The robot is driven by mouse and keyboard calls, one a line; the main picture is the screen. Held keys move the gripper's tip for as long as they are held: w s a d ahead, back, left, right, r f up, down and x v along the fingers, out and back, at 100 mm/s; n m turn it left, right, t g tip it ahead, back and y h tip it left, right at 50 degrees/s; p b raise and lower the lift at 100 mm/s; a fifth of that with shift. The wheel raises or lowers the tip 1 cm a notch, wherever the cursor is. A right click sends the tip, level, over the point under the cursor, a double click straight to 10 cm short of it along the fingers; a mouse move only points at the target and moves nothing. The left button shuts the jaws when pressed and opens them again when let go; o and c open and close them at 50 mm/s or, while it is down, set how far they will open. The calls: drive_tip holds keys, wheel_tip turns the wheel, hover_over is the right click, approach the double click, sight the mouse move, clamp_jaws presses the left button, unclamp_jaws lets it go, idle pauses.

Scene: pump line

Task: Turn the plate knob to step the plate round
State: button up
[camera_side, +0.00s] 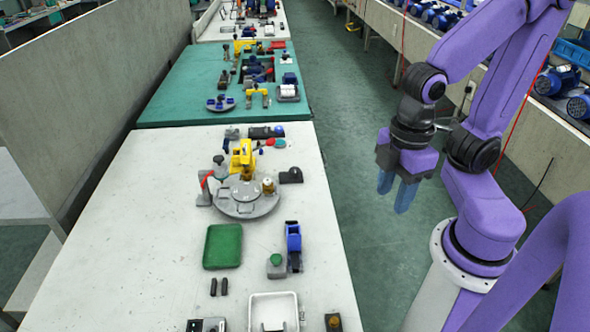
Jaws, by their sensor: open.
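A round grey plate (244,208) lies on the white bench top, with a yellow press-like fixture (243,155) at its back. A brass-coloured piece (268,186) stands on the plate's right side. A dark grey knob-like part (219,160) and a red bent part (206,180) are at the plate's left. I cannot tell for sure which part is the plate knob. My gripper (396,191) is open and empty, with blue fingers pointing down. It hangs over the aisle, right of the bench and well apart from the plate.
In front of the plate are a green tray (222,246), a grey block with a green button (276,266), a blue upright device (293,246) and a white bin (273,311). A black part (291,175) sits right of the plate. The bench's right edge is mostly clear.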

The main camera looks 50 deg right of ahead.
drive_tip(key=shift+o, duration=0.9)
drive_tip(key=shift+w, duration=0.1)
drive_tip(key=w+a+m+g, duration=0.1)
drive_tip(key=w+a+m, duration=0.1)
drive_tip(key=w+m, duration=0.8)
drive_tip(key=m+y, duration=0.3)
drive_tip(key=m, duration=1)
hover_over(295, 169)
drive_tip(key=s+a, duration=0.6)
drive_tip(key=a, duration=0.1)
wheel_tip(295, 169, down, 2)
drive_tip(key=w+d+f+m+y, duration=0.1)
drive_tip(key=w+d+f+m, duration=0.2)
drive_tip(key=d, duration=0.4)
drive_tip(key=w+d+f+m, duration=0.2)
drive_tip(key=w+d+m, duration=0.1)
drive_tip(key=d+m, duration=0.3)
drive_tip(key=shift+n+t, duration=0.4)
drive_tip(key=shift+n, duration=0.3)
drive_tip(key=x, duration=1.6)
drive_tip(key=shift+d+f, duration=0.15)
drive_tip(key=shift+f, duration=0.05)
drive_tip(key=c, duration=1)
